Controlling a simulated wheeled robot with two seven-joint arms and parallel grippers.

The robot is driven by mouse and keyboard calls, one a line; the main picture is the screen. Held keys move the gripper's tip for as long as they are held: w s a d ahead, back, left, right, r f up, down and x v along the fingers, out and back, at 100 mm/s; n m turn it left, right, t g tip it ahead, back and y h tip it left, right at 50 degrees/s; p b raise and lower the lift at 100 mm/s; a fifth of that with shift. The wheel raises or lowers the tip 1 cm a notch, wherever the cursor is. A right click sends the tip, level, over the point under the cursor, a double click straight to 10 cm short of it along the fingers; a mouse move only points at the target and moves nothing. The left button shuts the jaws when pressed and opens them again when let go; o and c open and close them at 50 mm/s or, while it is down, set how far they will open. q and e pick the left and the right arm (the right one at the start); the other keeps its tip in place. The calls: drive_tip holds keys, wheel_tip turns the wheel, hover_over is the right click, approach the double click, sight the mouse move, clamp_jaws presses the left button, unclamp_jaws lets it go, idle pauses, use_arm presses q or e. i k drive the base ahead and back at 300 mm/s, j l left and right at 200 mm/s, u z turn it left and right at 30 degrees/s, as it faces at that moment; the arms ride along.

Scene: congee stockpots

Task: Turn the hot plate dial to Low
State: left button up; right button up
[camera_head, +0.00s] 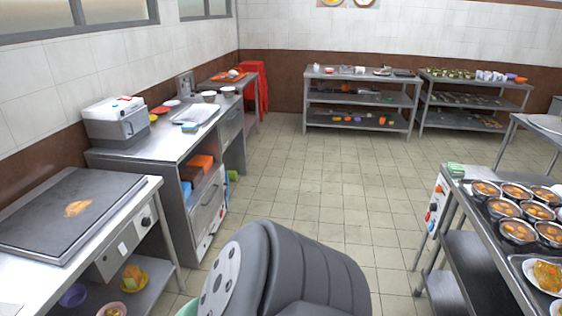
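The hot plate (105,190) is a flat dark griddle on a steel counter at the left, with a tan piece of food (78,208) lying on it. A dark round dial (146,221) sits on the counter's front panel, near its right end. The dial's markings and its pointer are too small to read. A small white plate or label (122,249) is on the same panel, left of the dial. Neither gripper is in view. A dark grey arm link of mine fills the bottom middle.
A shelf under the griddle holds a purple bowl (73,295) and a yellow plate (132,284) with food. A long steel counter (150,144) runs along the left wall. At the right, a steel table (486,229) carries several bowls of food. The tiled floor between is clear.

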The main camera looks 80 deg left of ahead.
sight(146, 222)
drive_tip(key=u, duration=4.2)
